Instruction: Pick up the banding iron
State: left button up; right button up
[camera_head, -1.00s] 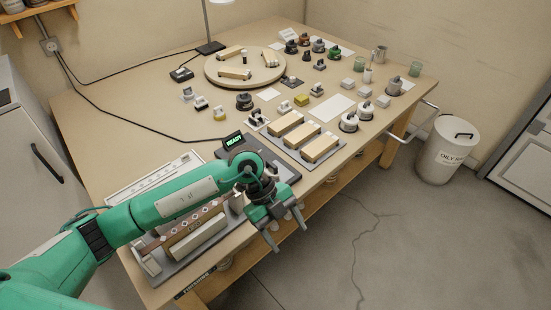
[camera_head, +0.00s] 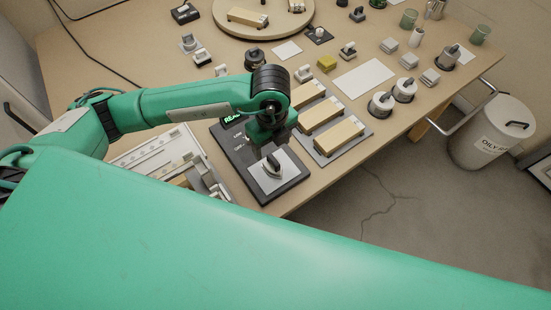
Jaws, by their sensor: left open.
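A small grey iron-shaped tool, which looks like the banding iron (camera_head: 272,168), sits on a pale plate on a dark station (camera_head: 241,160) with a lit green display. The station is near the front edge of the bench. My left gripper (camera_head: 270,146) points down just above and behind the iron. It is open, with nothing seen between its fingers. The small gap between fingertips and iron is hard to judge, and my arm hides part of the station. My right gripper is out of view.
A tray with pale wooden blocks (camera_head: 332,138) lies right of the station. A pale slotted rack (camera_head: 150,152) lies to its left. A round turntable (camera_head: 290,30) stands behind. Small tools and pots fill the back right. My large green link covers the bottom.

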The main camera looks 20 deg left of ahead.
aim_at(274, 159)
pick_arm(q)
notch_tip(274, 159, down, 5)
jog(key=shift+r, duration=0.2)
jog(key=f+p, duration=0.1)
jog(key=f, duration=0.4)
jog(key=shift+s+d+f+p, duration=0.1)
jog(key=shift+d+p, duration=0.1)
jog(key=shift+p, duration=0.15)
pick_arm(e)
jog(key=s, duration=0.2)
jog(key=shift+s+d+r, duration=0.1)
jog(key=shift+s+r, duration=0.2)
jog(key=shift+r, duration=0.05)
pick_arm(q)
jog(key=shift+c, duration=1.3)
jog(key=c, duration=1.1)
grip_shut()
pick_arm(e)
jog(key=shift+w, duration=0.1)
